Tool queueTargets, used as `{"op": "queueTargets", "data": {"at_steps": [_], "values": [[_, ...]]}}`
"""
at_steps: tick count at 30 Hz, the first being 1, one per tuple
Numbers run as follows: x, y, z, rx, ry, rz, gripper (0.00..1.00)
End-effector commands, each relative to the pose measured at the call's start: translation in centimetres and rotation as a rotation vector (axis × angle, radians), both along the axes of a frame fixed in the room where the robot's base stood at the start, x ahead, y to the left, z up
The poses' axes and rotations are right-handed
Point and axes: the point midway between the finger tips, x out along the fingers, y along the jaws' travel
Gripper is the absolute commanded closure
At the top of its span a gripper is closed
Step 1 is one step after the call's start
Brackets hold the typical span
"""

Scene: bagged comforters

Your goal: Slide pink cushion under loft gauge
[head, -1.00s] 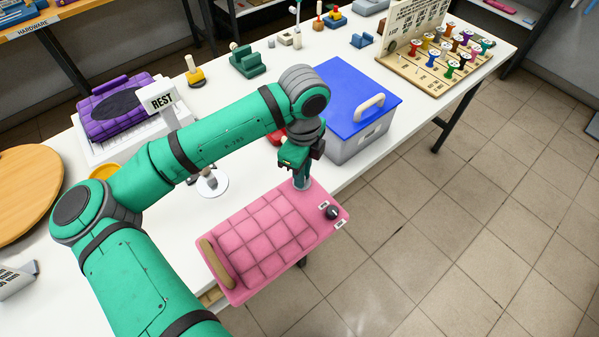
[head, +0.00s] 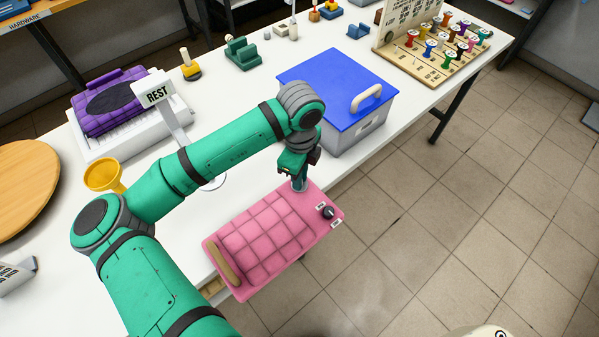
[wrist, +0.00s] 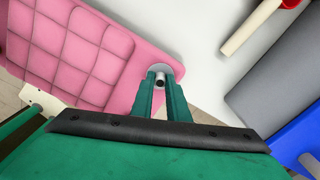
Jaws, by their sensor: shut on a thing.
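The pink cushion (head: 262,238), quilted on top with a tan strip at one end and a dark knob at the other, lies at the table's front edge and partly overhangs it. My gripper (head: 299,186) is at its far corner. In the wrist view, my gripper (wrist: 160,85) is shut on a small grey metal peg that stands on a pale disc at the corner of the pink cushion (wrist: 85,50). I cannot pick out the loft gauge for sure. A white round base (head: 214,183) shows partly behind my arm.
A grey box with a blue lid (head: 335,90) stands just beyond my gripper. A yellow funnel (head: 103,175) is at left. Open floor (head: 450,220) lies at right.

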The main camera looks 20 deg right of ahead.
Motion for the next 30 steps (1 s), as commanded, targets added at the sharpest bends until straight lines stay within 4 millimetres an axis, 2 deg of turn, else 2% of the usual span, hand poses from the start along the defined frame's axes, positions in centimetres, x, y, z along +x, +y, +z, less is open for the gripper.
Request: {"op": "queueTargets", "data": {"at_steps": [14, 30], "values": [[0.1, 0.1, -0.1, 0.001, -0.001, 0.001, 1.0], [2.3, 0.8, -0.2, 0.001, -0.001, 0.002, 1.0]]}}
